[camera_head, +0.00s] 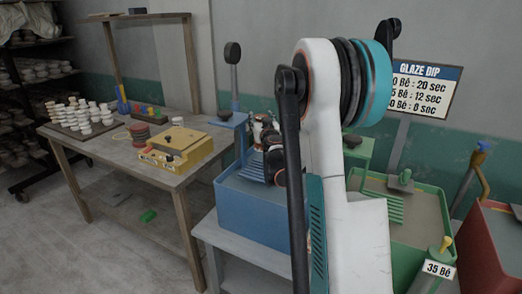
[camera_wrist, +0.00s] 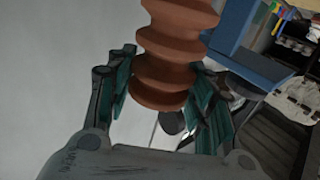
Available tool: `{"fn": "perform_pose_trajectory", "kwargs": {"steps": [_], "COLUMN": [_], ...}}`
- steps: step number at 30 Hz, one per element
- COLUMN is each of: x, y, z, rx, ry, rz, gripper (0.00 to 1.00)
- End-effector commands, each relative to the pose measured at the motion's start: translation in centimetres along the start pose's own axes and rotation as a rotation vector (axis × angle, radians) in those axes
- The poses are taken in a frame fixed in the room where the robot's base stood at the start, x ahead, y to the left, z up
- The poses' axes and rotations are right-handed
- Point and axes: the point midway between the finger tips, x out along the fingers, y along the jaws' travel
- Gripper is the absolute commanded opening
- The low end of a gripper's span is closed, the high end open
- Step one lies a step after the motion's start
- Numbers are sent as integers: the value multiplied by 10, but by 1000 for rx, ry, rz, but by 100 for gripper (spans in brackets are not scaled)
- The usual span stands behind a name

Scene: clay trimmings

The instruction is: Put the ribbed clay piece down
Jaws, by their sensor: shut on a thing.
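The ribbed clay piece (camera_wrist: 172,68) is reddish brown with several rounded ridges and shows in the wrist view. It sits between the teal-lined fingers of my gripper (camera_wrist: 163,92), which is shut on it. The top of the piece runs out of the picture, and I cannot tell what, if anything, lies under it. In the head view my arm stands in front of the blue tub (camera_head: 240,212), and the clay piece cannot be made out there.
A wooden table (camera_head: 110,150) at left holds small cups (camera_head: 85,115) and a yellow box (camera_head: 176,146). A green tub (camera_head: 425,240) stands right of my arm, near the glaze dip sign (camera_head: 424,85). A red tub (camera_head: 495,240) is at far right. Open floor lies at lower left.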

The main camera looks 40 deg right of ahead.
Motion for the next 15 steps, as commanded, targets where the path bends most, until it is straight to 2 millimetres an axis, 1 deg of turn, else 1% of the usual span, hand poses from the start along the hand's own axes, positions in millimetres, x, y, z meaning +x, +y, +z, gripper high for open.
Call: {"fn": "perform_pose_trajectory", "kwargs": {"steps": [1, 3, 6, 9, 15], "x": [1, 0, 0, 0, 0], "y": [0, 0, 0, 0, 0], "z": [16, 31, 47, 57, 66], "rx": [0, 0, 0, 0, 0], "ry": [0, 0, 0, 0, 0], "rz": [0, 0, 0, 0, 0], "gripper": [0, 0, 0, 0, 0]}}
